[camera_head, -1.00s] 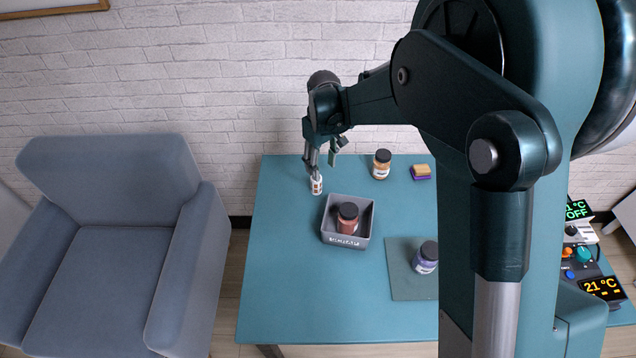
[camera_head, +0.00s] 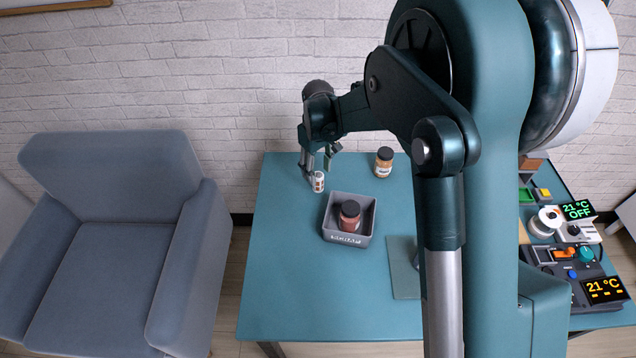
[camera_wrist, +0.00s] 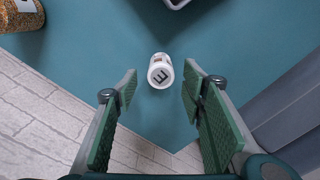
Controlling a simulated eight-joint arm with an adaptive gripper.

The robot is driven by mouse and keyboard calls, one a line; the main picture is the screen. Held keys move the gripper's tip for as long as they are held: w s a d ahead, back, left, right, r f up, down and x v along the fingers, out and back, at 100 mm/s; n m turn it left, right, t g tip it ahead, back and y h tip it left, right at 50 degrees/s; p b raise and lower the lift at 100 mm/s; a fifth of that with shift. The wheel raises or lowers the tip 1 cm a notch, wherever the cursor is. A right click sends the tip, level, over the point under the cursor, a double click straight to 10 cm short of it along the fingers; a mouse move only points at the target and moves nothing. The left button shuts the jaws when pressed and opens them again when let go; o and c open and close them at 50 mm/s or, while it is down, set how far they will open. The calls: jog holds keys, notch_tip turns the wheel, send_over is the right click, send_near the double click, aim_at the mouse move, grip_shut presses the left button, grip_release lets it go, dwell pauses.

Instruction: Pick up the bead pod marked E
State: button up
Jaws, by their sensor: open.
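The bead pod (camera_head: 318,183) is a small white cylinder with brown marks, standing near the far left corner of the teal table. In the wrist view the pod (camera_wrist: 160,72) shows its white top with a dark letter that reads as a turned E. My gripper (camera_head: 319,165) is open just above and beside the pod. In the wrist view the green-padded fingers (camera_wrist: 159,80) are spread to either side of the pod, with gaps on both sides and nothing between them held.
A grey bin (camera_head: 338,235) holding a dark-capped red jar (camera_head: 350,215) stands just in front of the pod. An orange jar (camera_head: 384,163) stands to the right. The teal mat (camera_head: 404,265) is partly hidden by my arm. The table's left side is clear.

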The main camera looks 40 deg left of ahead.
aim_at(318, 175)
dwell(0.3)
jog(key=shift+f+b, duration=0.55)
jog(key=shift+f, duration=2.1)
jog(key=c, duration=1)
